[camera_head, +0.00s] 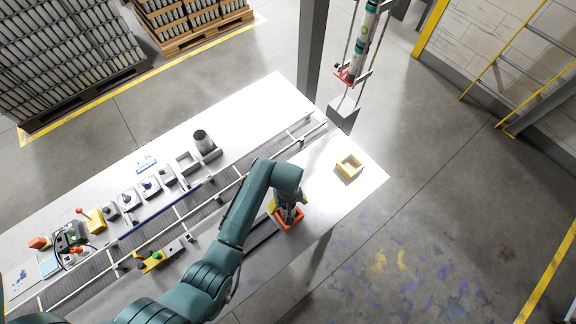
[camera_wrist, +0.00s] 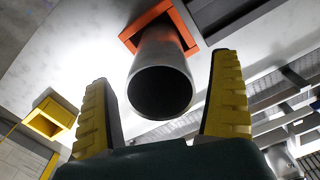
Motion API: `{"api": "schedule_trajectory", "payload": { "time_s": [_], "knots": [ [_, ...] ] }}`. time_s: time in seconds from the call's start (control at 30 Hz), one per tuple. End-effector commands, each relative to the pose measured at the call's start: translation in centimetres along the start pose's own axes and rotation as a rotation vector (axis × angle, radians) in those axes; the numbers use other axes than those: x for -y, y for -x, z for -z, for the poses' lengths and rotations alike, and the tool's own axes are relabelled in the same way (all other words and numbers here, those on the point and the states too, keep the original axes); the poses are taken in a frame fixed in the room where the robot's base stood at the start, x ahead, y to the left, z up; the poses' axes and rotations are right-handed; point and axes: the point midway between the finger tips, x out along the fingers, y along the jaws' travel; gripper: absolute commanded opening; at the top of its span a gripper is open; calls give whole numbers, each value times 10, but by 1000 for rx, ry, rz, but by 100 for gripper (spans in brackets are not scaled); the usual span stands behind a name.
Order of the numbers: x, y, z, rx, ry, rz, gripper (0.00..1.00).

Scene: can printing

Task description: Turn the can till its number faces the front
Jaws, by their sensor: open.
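In the wrist view a plain grey metal can (camera_wrist: 161,62) stands in an orange square holder (camera_wrist: 140,27), its dark open end towards the camera. No number shows on the part of its side in view. My gripper (camera_wrist: 166,105) is open, with one yellow ridged finger on each side of the can and gaps between. In the head view my gripper (camera_head: 288,208) is over the orange holder (camera_head: 289,222) near the table's front edge, and my arm mostly hides the can there.
A rail-sided conveyor (camera_head: 205,208) runs along the white table (camera_head: 262,100). A small yellow box (camera_head: 349,167) sits to the right of the holder. A dark can (camera_head: 202,141) stands behind the conveyor beside grey fixtures. The table's right end is mostly clear.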

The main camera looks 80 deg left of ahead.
Motion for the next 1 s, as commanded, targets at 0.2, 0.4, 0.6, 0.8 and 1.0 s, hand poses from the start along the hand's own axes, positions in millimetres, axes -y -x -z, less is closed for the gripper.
{"api": "schedule_trajectory", "payload": {
  "time_s": [0.2,0.4,0.6,0.8,1.0],
  "knots": [
    [0,0,0,0,0,0,88],
    [0,0,0,0,0,0,49],
    [0,0,0,1,0,1,24],
    [0,3,0,2,153,2,24],
    [0,1,-1,1,299,1,24]
  ]
}}
